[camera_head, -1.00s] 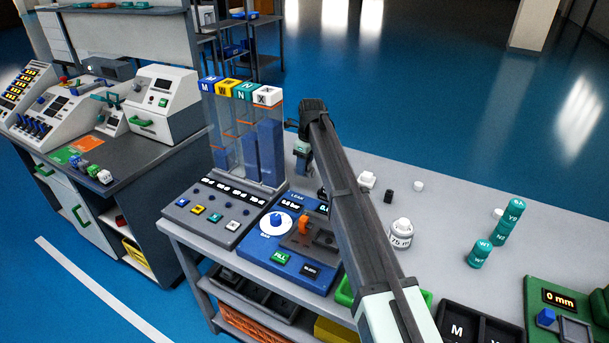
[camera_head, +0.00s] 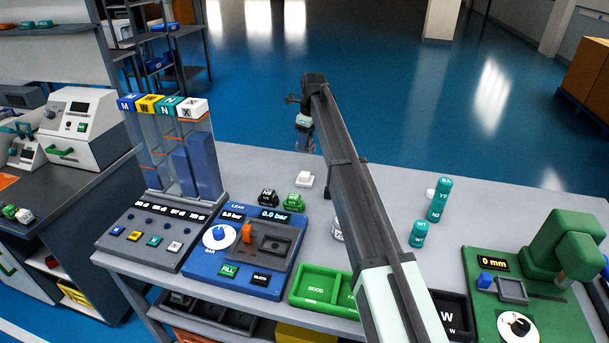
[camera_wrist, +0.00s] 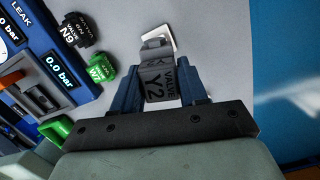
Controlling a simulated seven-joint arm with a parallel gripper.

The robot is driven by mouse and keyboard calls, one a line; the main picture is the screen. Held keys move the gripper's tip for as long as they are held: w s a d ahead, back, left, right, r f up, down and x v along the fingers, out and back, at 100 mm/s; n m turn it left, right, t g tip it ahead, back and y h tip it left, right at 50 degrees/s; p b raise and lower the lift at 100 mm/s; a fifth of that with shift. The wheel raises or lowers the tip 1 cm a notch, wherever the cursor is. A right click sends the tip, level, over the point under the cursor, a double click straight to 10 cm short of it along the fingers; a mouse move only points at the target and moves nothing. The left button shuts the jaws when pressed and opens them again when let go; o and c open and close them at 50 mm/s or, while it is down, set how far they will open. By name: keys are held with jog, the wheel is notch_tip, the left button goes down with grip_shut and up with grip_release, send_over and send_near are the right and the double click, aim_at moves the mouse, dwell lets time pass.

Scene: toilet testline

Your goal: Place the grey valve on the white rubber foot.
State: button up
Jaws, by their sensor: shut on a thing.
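My gripper (camera_wrist: 160,92) is shut on the grey valve (camera_wrist: 158,82), marked "VALVE Y2", which sits between its blue fingers in the wrist view. In the head view my gripper (camera_head: 305,143) hangs above the table's far side, and the valve is too small to make out. The white rubber foot appears to be the small white stepped block (camera_head: 304,180) on the table, just below the gripper in the picture. In the wrist view a white corner of it (camera_wrist: 172,36) shows past the valve's far end, the rest hidden. I cannot tell whether they touch.
A black valve (camera_head: 268,198) and a green valve (camera_head: 295,204) stand by the blue leak panel (camera_head: 205,262). A green tray (camera_head: 292,298) lies in front. Teal cylinders (camera_head: 438,203) stand right of my arm. A clear column rack (camera_head: 168,160) stands left.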

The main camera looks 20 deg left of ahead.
jog(key=shift+w+a+r+n, duration=0.15)
jog(key=shift+a+n, duration=0.05)
jog(key=shift+n, duration=0.2)
jog(key=shift+s+d+n, duration=0.1)
jog(key=shift+s+n, duration=0.2)
jog(key=shift+n, duration=0.5)
send_near(303, 173)
jog(key=shift+a+f, duration=0.15)
jog(key=shift+f, duration=1.1)
jog(key=shift+a+f, duration=0.15)
jog(key=shift+f, duration=1.1)
jog(key=shift+f, duration=0.15)
jog(key=o, duration=1.1)
jog(key=shift+o, duration=0.2)
jog(key=r, duration=0.4)
jog(key=d+r, duration=0.1)
jog(key=r, duration=0.7)
jog(key=shift+d+r, duration=0.1)
jog(key=shift+d, duration=0.15)
